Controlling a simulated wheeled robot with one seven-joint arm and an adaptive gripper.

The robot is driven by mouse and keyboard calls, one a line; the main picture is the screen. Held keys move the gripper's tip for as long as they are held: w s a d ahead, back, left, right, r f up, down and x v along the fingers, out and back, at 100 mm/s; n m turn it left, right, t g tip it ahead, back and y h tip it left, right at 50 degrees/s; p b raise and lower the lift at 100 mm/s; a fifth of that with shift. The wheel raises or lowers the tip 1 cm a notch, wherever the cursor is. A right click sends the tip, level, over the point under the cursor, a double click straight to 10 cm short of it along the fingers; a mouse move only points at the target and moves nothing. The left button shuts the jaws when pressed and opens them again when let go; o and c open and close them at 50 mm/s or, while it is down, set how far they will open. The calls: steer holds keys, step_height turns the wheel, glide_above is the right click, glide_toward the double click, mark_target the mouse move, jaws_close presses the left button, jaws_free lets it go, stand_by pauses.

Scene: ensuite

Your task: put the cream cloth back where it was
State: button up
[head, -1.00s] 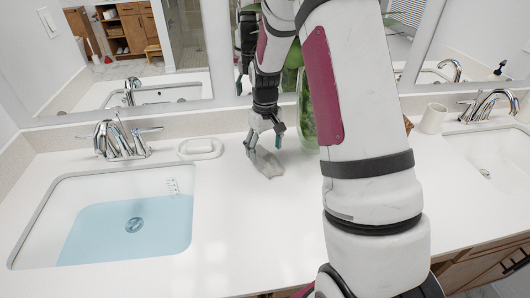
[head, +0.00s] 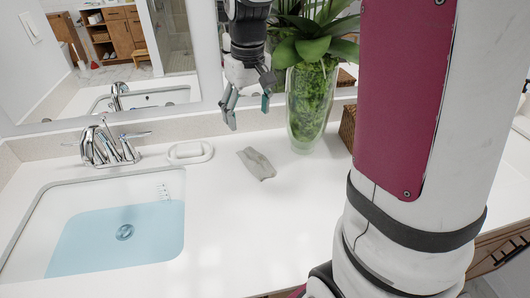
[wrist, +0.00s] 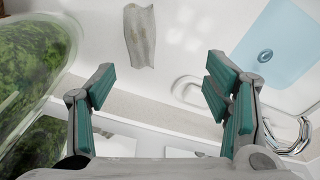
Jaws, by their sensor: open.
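The cream cloth (head: 257,164) lies as a small, greyish, crumpled strip on the white counter, between the soap dish and the glass vase. It also shows in the wrist view (wrist: 140,36), flat on the counter beyond my fingertips. My gripper (head: 247,120) is raised above the counter, behind the cloth and left of the vase. In the wrist view my gripper (wrist: 158,85) has its teal-padded fingers spread wide with nothing between them. The gripper and the cloth are apart.
A glass vase with green plants (head: 310,105) stands close to the right of my gripper. A white soap dish (head: 190,152) lies left of the cloth, by the faucet (head: 108,145). The left sink (head: 120,235) holds bluish water. The counter in front of the cloth is clear.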

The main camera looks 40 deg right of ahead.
steer(key=s+a+r+t, duration=0.1)
steer(key=s+a+r, duration=0.2)
steer(key=s, duration=0.7)
steer(key=s+a+r+t, duration=0.2)
steer(key=s+a, duration=0.4)
steer(key=s, duration=0.5)
steer(key=shift+s+a+r+t, duration=0.2)
steer(key=shift+a+r+t, duration=0.1)
steer(key=shift+r, duration=0.2)
